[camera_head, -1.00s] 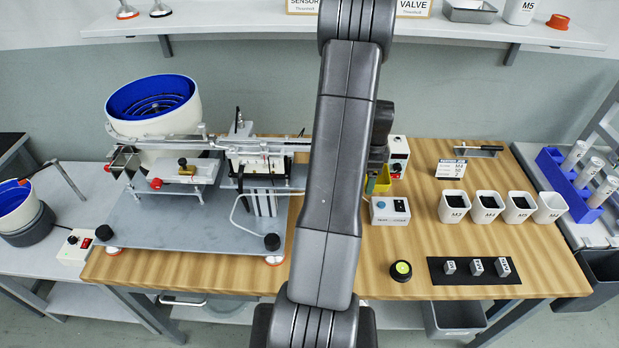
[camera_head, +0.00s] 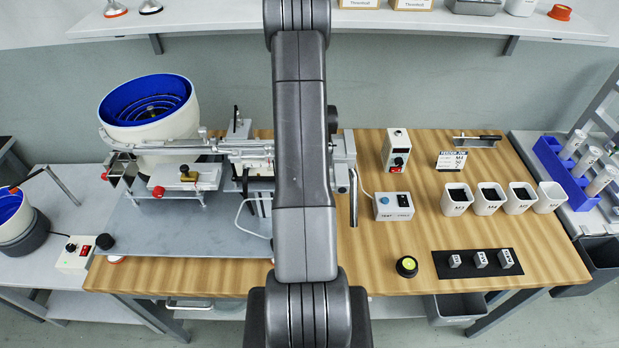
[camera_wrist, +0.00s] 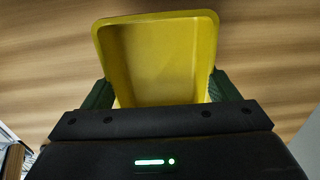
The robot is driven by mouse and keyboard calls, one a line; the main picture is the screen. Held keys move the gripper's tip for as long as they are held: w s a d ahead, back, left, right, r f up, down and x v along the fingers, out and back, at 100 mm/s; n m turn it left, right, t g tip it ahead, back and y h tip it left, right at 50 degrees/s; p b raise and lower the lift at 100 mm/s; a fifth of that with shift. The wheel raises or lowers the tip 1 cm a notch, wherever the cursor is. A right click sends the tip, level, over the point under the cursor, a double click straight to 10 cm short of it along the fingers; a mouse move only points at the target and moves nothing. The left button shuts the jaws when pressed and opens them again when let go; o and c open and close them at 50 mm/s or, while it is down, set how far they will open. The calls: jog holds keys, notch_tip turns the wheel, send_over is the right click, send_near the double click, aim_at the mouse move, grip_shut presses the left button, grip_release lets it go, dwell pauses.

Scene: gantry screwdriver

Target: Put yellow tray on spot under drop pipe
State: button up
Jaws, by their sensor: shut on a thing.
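The yellow tray (camera_wrist: 160,55) shows in the wrist view, an open-topped bin with sloping walls. My gripper (camera_wrist: 160,92) is shut on it, with a dark green finger on its left and right sides. In the head view my arm hides the gripper, the tray and part of the bench, so I cannot tell the tray's height there. The drop pipe (camera_head: 354,200) hangs down at the right end of the feeder track, just right of my arm. The spot under it is not clearly visible.
The bowl feeder (camera_head: 150,115) and its grey plate (camera_head: 180,235) stand left. A control box (camera_head: 393,207), a switch box (camera_head: 397,150), several white bins (camera_head: 488,200), a black mat (camera_head: 500,272) and a round button (camera_head: 406,266) stand right. Bare wood (camera_head: 345,265) lies below the pipe.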

jog(key=a, duration=0.1)
jog(key=a+f+p, duration=0.1)
jog(key=a+f, duration=0.1)
jog(key=shift+a+f, duration=0.25)
jog(key=shift+a, duration=0.15)
jog(key=shift+f, duration=0.15)
jog(key=shift+f, duration=0.1)
jog(key=shift+f, duration=0.15)
jog(key=o, duration=0.9)
jog(key=shift+o, duration=0.2)
jog(key=shift+r, duration=0.25)
